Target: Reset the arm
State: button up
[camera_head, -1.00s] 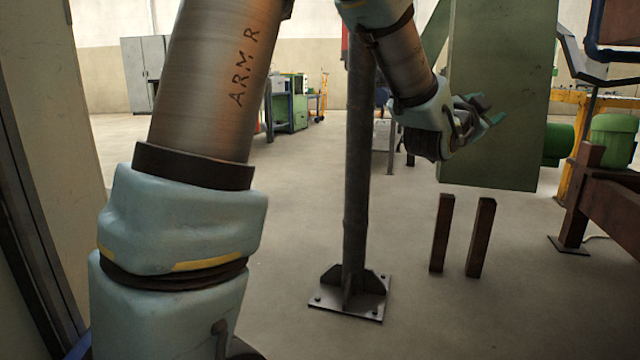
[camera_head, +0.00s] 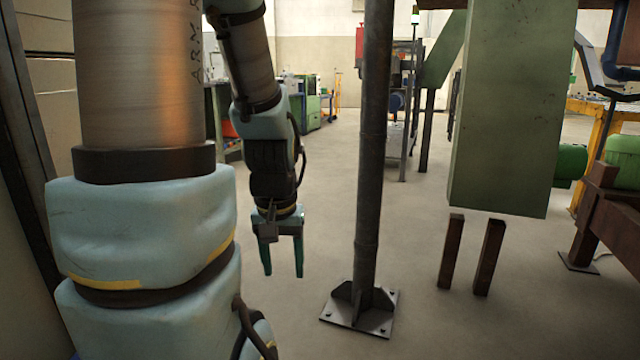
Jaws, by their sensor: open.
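My gripper (camera_head: 283,268) hangs at the end of my arm, left of centre in the head view. Its two green fingers point down at the floor. The fingers are apart, with nothing between them. My arm comes down from the top of the picture, beside my large upper link at the left.
A dark steel post (camera_head: 371,170) with a bolted foot plate (camera_head: 343,312) stands just right of my gripper. A green cabinet (camera_head: 510,110) on brown legs stands further right, beside a brown frame (camera_head: 608,215). Grey floor (camera_head: 310,215) lies open behind the gripper.

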notch_tip(320, 180, up, 35)
jog(key=p, duration=3.2)
jog(key=shift+f+p, duration=0.15)
jog(key=shift+p, duration=0.25)
